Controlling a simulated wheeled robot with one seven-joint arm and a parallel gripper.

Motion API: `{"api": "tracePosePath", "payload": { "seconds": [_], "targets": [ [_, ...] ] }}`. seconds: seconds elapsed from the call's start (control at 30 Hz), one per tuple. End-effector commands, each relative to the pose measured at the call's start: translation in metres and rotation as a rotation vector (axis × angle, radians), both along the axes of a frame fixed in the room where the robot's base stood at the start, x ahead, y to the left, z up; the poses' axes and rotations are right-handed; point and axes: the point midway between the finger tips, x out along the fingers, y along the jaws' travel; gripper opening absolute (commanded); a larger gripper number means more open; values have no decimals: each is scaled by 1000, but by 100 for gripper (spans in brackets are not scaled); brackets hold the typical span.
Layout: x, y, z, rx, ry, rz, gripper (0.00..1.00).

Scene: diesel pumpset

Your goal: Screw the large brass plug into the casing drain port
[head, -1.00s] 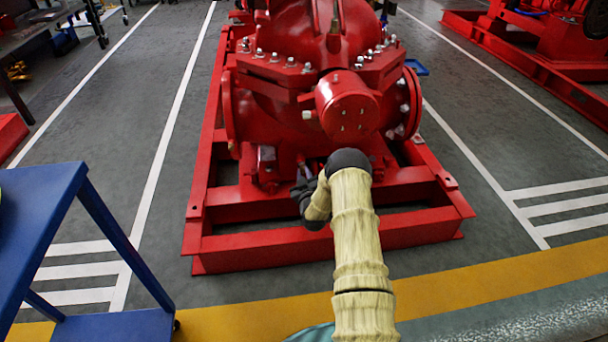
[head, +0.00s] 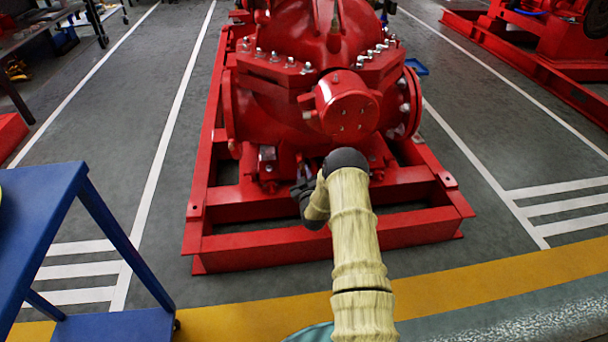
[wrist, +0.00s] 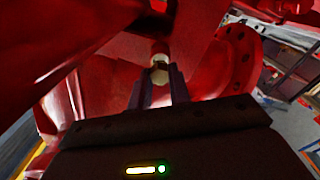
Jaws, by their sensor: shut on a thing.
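The red pump casing (head: 285,125) stands on its red base frame in the head view. My gripper (head: 303,184) is low at the front of the casing, partly hidden by my own wrist. In the wrist view my gripper's two dark fingers (wrist: 160,80) are shut on a small pale brass piece, the brass plug (wrist: 159,71). The plug sits between the fingertips, close against the red casing (wrist: 110,75). The drain port itself is hidden behind the plug and fingers, so I cannot tell how deep the plug sits.
The red base frame's front beam (head: 330,243) runs below my arm. A blue cart (head: 45,200) stands at the left. A rounded red end cover (head: 347,105) juts out above my wrist. Grey floor (head: 130,150) is clear left of the frame.

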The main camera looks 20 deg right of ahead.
Motion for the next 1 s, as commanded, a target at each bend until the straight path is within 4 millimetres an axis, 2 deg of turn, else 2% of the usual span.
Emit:
{"api": "tracePosePath", "payload": {
  "seconds": [1.0],
  "targets": [
    [18,-5,0,0,-1,0,0]
  ]
}}
